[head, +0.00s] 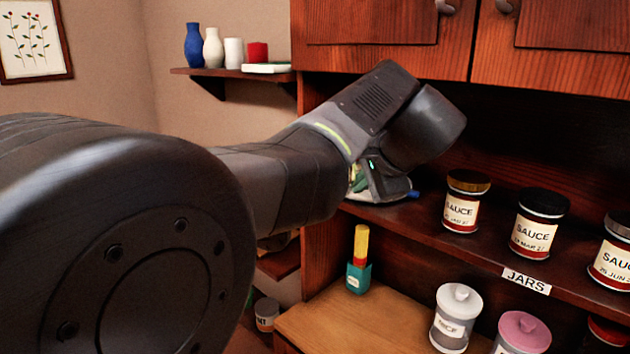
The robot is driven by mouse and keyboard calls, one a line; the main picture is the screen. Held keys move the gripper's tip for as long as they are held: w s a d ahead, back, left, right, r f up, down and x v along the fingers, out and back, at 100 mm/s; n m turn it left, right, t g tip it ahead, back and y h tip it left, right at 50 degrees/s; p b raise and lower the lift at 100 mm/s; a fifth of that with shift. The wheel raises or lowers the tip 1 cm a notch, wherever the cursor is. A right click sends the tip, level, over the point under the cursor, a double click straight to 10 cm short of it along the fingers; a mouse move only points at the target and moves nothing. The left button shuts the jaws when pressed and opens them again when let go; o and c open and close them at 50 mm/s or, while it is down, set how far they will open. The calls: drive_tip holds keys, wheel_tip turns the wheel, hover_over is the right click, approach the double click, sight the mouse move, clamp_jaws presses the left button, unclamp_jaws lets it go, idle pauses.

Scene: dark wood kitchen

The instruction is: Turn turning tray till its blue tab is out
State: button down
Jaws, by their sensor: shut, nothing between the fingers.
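The turning tray (366,198) is on the shelf to the left of the sauce jars, mostly hidden behind my arm and gripper. Only part of its pale rim shows. Its blue tab (413,194) sticks out at the right side of the tray. Something green and yellow (356,180) shows on the tray, too covered to make out. My gripper (384,188) is shut and empty, pointing down over the tray. Whether its fingertips touch the tray or something on it cannot be told.
Several sauce jars, the nearest to the tray gold-lidded (461,203), stand to its right above a JARS label (526,280). Upper cupboards (390,25) overhang the shelf. Below, a teal holder (358,277) and white canister (455,318) stand on the counter (385,325).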

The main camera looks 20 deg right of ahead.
drive_tip(key=w+r+p+x, duration=0.1)
drive_tip(key=r+x, duration=0.1)
drive_tip(key=x, duration=0.9)
drive_tip(key=shift+w, duration=0.45)
drive_tip(key=shift+w+a+p, duration=0.1)
drive_tip(key=shift+a+p, duration=0.1)
drive_tip(key=shift+p, duration=0.2)
drive_tip(key=w+m+h+p, duration=0.1)
drive_tip(key=p, duration=0.1)
drive_tip(key=w+a+m+h+p, duration=0.1)
drive_tip(key=w+m+p, duration=0.1)
drive_tip(key=shift+w+r+h, duration=0.1)
drive_tip(key=shift+h, duration=0.2)
drive_tip(key=shift+w+p, duration=0.5)
drive_tip(key=shift+w, duration=0.7)
drive_tip(key=shift+w+d, duration=0.1)
drive_tip(key=shift+w, duration=0.85)
drive_tip(key=shift+w+p, duration=0.15)
drive_tip(key=shift+p, duration=0.15)
